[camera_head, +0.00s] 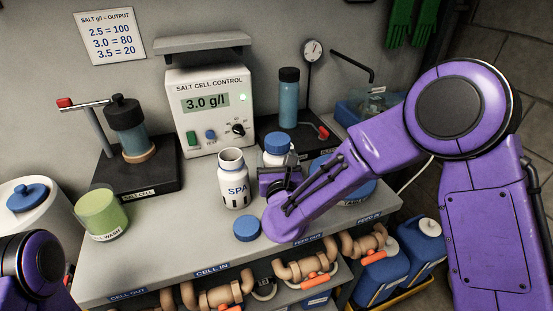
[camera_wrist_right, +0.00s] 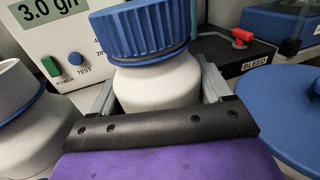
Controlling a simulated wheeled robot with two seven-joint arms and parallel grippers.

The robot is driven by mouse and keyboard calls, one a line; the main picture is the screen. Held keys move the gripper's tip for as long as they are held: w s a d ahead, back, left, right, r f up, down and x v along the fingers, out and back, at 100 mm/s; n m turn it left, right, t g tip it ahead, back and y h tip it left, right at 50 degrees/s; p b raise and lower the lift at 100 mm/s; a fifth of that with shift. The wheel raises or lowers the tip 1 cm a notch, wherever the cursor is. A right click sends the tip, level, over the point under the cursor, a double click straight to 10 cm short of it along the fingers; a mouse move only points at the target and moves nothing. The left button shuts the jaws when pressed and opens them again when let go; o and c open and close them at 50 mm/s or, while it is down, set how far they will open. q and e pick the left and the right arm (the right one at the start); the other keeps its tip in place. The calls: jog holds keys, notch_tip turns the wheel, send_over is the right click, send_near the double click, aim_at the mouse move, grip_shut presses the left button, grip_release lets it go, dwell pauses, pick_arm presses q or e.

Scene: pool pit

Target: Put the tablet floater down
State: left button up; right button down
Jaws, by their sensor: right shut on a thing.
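The tablet floater, a white bottle-shaped body with a ribbed blue cap (camera_head: 277,146), is upright between the fingers of my right gripper (camera_head: 280,172). In the right wrist view, the grey fingers of the gripper (camera_wrist_right: 158,92) are shut on both sides of the floater's white body (camera_wrist_right: 160,78) below its blue cap (camera_wrist_right: 140,28). Its lower part is hidden by the gripper, so I cannot tell whether it touches the bench. A similar white slotted SPA container (camera_head: 236,182) stands uncapped to its left. My left gripper is out of view.
A loose blue cap (camera_head: 246,229) lies on the grey bench (camera_head: 185,235). The salt control box (camera_head: 208,112) stands behind. A green cell wash cup (camera_head: 102,217) is at left. A round blue lid (camera_wrist_right: 288,122) is close to the right. The bench between cup and SPA container is clear.

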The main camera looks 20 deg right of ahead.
jog(key=shift+f, duration=0.3)
jog(key=shift+f+b, duration=0.2)
jog(key=shift+b, duration=0.1)
grip_release()
jog(key=shift+r, duration=0.15)
